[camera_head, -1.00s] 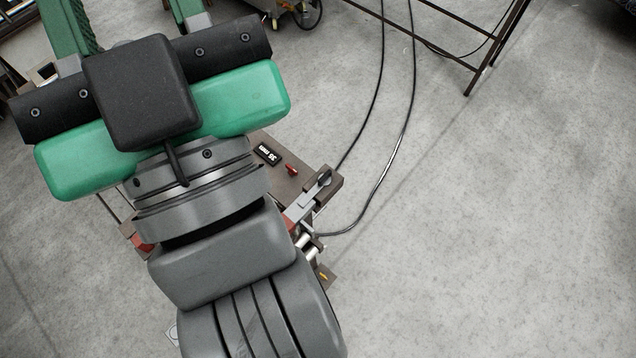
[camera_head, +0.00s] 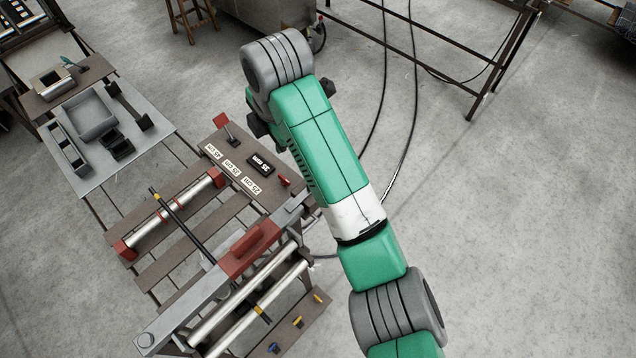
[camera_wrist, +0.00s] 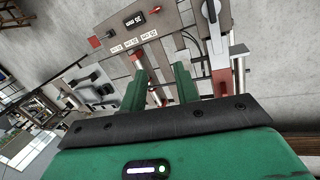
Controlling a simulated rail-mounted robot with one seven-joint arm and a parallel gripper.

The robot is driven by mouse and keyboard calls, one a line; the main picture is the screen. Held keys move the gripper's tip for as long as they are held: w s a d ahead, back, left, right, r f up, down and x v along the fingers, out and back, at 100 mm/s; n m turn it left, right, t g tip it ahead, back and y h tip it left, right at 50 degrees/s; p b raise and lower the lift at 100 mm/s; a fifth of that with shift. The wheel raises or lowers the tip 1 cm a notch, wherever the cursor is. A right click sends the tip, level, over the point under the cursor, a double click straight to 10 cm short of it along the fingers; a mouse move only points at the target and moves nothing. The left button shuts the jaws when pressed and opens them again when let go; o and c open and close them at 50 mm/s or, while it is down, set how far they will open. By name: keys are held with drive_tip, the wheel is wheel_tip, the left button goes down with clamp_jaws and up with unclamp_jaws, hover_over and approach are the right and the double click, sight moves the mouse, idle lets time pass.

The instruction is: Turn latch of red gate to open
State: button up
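The red gate (camera_head: 250,248) is a red block on a long grey bar that runs diagonally over the table in the head view. It also shows at the right in the wrist view (camera_wrist: 221,82). The latch, a dark handle (camera_wrist: 210,12) at the bar's far end, shows at the top of the wrist view. In the head view my arm hides the latch area. My gripper (camera_wrist: 160,86) has its two green fingers apart with nothing between them. It is above the table, apart from the gate and latch. In the head view my arm mostly hides it.
The brown slatted table (camera_head: 165,265) holds silver rollers, a black rod (camera_head: 183,222), size labels and a black "35 mm" block (camera_head: 260,163). A red-tipped lever (camera_head: 225,127) stands at its far corner. A grey tray table (camera_head: 92,112) is at left.

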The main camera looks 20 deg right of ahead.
sight(304, 192)
drive_tip(key=s+d+f+g, duration=0.1)
drive_tip(key=d, duration=0.1)
drive_tip(key=s+d+f+n+g, duration=0.1)
drive_tip(key=s+d, duration=0.1)
drive_tip(key=s+d+f+n+g, duration=0.1)
drive_tip(key=d+f, duration=0.1)
drive_tip(key=shift+s, duration=0.4)
wheel_tip(304, 192, down, 8)
drive_tip(key=shift+w+a+r, duration=0.1)
drive_tip(key=shift+r, duration=0.05)
clamp_jaws()
